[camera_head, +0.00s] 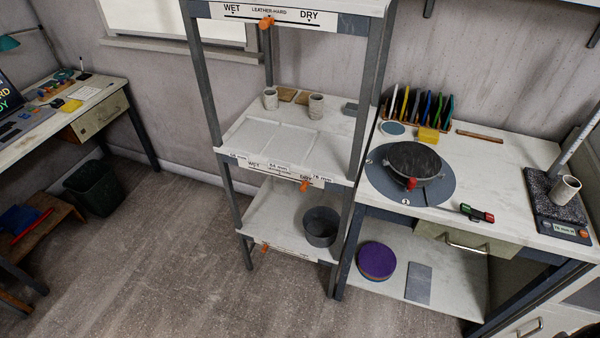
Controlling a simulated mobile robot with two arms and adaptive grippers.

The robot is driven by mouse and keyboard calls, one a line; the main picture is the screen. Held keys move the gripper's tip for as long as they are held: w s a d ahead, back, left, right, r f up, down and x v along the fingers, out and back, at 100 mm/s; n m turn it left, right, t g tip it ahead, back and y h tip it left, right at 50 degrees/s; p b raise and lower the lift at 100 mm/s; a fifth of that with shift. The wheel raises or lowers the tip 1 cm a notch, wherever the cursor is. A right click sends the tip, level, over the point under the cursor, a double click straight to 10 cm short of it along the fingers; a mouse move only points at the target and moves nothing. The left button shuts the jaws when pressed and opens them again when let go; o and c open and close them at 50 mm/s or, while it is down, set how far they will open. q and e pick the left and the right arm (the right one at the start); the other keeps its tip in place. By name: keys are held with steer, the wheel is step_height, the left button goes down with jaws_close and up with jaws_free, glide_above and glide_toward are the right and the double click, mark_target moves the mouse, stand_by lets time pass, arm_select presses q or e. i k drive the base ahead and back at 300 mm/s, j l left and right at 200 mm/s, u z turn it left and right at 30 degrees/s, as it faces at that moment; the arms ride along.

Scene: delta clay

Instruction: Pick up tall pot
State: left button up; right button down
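Two small pale grey clay cylinders stand on the middle shelf of the rack: a left pot (270,99) and a right pot (316,107), which looks a little wider. A third pale pot (565,190) is on the grey textured pad of the scale at the right, tilted in the picture. I cannot tell for certain which of these is the tall pot. Neither of my grippers is in view, and nothing is seen held.
The shelf rack (362,110) has grey posts and orange sliders. A dark bucket (320,226) sits on its bottom shelf. On the worktable are a wheel (379,182) with a dark round piece, a scale (560,225) and a colored tool rack (418,108). The floor in front is clear.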

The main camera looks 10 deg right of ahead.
mark_target(568, 186)
steer(key=z, duration=2.15)
